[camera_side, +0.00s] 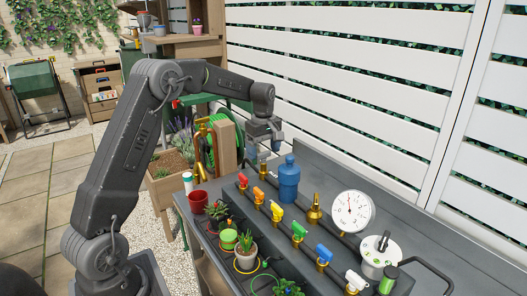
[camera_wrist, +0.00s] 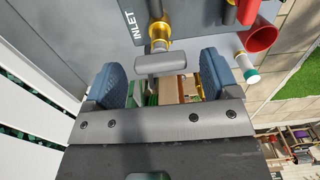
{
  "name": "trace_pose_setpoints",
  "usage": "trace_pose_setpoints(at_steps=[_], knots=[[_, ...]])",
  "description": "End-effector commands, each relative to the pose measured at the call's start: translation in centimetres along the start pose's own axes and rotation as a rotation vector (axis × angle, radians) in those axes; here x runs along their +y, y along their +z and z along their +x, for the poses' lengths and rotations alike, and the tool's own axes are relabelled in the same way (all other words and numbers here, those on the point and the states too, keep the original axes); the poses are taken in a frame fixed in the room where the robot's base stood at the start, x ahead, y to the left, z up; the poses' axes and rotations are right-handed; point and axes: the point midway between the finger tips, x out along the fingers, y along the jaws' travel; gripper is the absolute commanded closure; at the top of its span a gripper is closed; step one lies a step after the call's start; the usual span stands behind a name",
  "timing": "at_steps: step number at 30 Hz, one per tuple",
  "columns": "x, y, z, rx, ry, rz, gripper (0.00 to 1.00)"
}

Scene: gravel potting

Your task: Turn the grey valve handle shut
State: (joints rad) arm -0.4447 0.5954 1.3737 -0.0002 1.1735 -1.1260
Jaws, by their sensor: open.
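The grey valve handle (camera_wrist: 160,66) is a T-shaped bar on a brass valve (camera_wrist: 159,38), beside the word INLET in the wrist view. It lies between the two blue-grey fingers of my gripper (camera_wrist: 161,75). The fingers are wide apart, with a visible gap to the handle on each side. In the side view my gripper (camera_side: 264,143) points down over the far end of the bench. I cannot clearly make out the grey handle there.
A row of coloured valves, including the red (camera_side: 242,181) and yellow (camera_side: 277,210) handles, runs toward the camera. A blue bottle (camera_side: 288,182) and a white gauge (camera_side: 352,211) stand nearby. A red cup (camera_wrist: 262,38) is at the wrist view's right. Potted plants (camera_side: 243,251) line the front.

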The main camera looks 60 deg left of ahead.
Motion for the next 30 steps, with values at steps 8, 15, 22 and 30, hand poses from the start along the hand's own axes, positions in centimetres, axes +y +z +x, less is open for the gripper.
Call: trace_pose_setpoints(at_steps=[8,15,22,30], knots=[[0.01,0.0,0.79,0.001,0.001,0.0,0.19],[0.01,-0.01,0.76,0.001,0.001,0.0,0.3],[0.01,0.0,0.74,0.001,0.001,0.0,0.52],[0.01,0.0,0.72,0.001,0.001,0.002,0.68]])
